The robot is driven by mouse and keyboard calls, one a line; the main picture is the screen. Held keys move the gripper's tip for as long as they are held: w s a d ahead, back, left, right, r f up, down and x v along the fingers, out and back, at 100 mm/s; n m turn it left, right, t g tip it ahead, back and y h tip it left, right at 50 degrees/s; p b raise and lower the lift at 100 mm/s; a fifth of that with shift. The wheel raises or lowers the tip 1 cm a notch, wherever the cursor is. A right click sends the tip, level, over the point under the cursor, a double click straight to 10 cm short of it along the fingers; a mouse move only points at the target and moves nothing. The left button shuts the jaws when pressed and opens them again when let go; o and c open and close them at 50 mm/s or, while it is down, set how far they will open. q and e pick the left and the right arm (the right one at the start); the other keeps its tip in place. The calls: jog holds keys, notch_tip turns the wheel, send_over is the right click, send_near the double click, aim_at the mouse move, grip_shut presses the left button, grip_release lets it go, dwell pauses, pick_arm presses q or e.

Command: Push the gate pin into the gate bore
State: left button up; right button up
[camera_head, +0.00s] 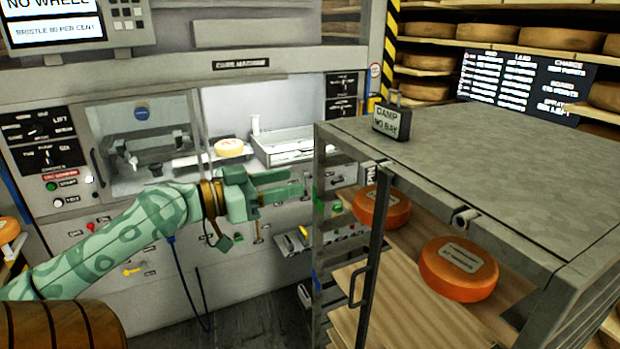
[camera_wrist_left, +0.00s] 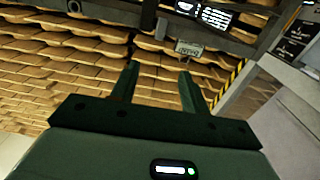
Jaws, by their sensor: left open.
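My left gripper (camera_head: 293,184) reaches in from the left, its green fingers pointing right towards the front left post of the metal rack (camera_head: 520,160). The fingers are apart, and in the left wrist view (camera_wrist_left: 157,85) nothing shows between them. A dark upright gate bar (camera_head: 372,260) with a handle stands at the rack's open front. My right gripper is not in view.
Orange cheese wheels (camera_head: 458,270) lie on the rack's wooden shelf. A dark sign box (camera_head: 391,120) stands on the rack top. Behind the gripper is the cheese machine (camera_head: 140,230) with a pale wheel (camera_head: 229,147) inside. Shelves of wheels (camera_wrist_left: 60,60) fill the background.

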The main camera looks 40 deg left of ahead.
aim_at(361, 166)
pick_arm(q)
jog(key=p+x, duration=0.7)
jog(key=x, duration=0.7)
jog(key=shift+w+d+r, duration=0.1)
jog(key=shift+w+d, duration=0.1)
jog(key=shift+w, duration=0.1)
jog(key=shift+w+d, duration=0.2)
jog(key=shift+w, duration=0.2)
grip_shut()
jog(key=shift+d, duration=0.1)
jog(key=shift+c, duration=1)
grip_release()
jog(key=shift+o, duration=1)
jog(key=shift+w, duration=0.15)
